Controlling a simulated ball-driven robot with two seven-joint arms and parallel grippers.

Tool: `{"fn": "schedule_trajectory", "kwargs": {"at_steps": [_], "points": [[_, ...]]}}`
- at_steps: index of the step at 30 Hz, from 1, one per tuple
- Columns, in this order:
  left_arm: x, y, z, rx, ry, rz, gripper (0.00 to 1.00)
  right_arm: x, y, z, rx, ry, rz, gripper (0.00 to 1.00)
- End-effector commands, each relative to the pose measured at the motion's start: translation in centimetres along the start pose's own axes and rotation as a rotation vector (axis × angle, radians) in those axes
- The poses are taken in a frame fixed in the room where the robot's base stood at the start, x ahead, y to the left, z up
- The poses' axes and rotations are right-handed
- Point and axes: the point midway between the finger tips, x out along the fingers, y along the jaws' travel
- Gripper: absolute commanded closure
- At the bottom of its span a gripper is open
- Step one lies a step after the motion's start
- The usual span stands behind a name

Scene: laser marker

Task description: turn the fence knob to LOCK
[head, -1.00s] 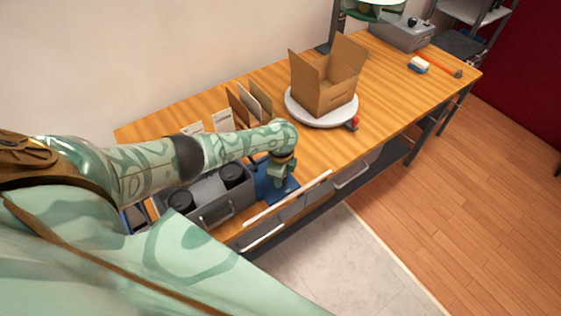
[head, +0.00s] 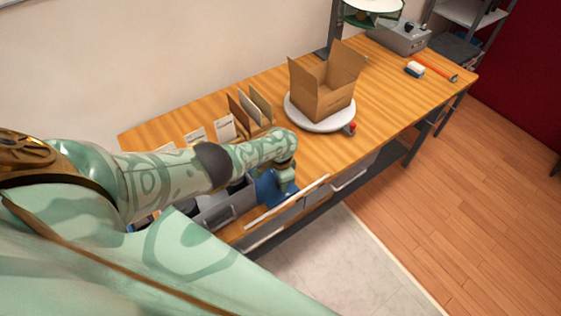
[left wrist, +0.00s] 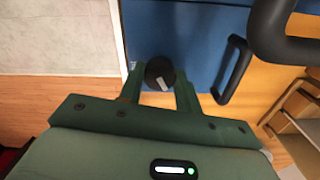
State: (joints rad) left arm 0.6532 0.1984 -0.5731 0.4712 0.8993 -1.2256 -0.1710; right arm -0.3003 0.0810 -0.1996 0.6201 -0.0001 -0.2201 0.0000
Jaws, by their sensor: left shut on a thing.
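The fence knob (left wrist: 159,68) is a round black knob with a pale pointer line, on a blue part at the bench's front edge. In the left wrist view it sits between the two fingers of my left gripper (left wrist: 159,80), which is shut on it. I cannot read any LOCK mark. In the head view my left gripper (head: 285,188) reaches down at the blue fence (head: 268,190), and the knob is hidden there. My right gripper is not in view.
A black handle (left wrist: 234,70) stands on the blue part beside the gripper. A white rail (head: 287,202) runs along the front edge. An open cardboard box (head: 318,100) sits on a white turntable (head: 306,121). The bench's right part is mostly clear.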

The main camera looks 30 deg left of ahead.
Motion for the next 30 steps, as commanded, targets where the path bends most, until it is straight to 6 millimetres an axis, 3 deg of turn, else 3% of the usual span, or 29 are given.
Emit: {"fn": "schedule_trajectory", "kwargs": {"at_steps": [20, 21, 23, 30], "points": [[-0.1, -0.07, -0.12, -0.061, 0.003, -0.001, 0.89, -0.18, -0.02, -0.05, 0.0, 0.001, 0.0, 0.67], [-0.1, -0.08, -0.12, -0.061, 0.003, -0.001, 0.58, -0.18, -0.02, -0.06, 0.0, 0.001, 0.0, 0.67], [-0.09, -0.08, -0.11, -0.06, 0.003, -0.001, 0.45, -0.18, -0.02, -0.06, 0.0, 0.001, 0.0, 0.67], [-0.06, -0.05, -0.05, -0.059, 0.002, -0.001, 0.45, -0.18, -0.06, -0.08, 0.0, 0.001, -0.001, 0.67]]}}
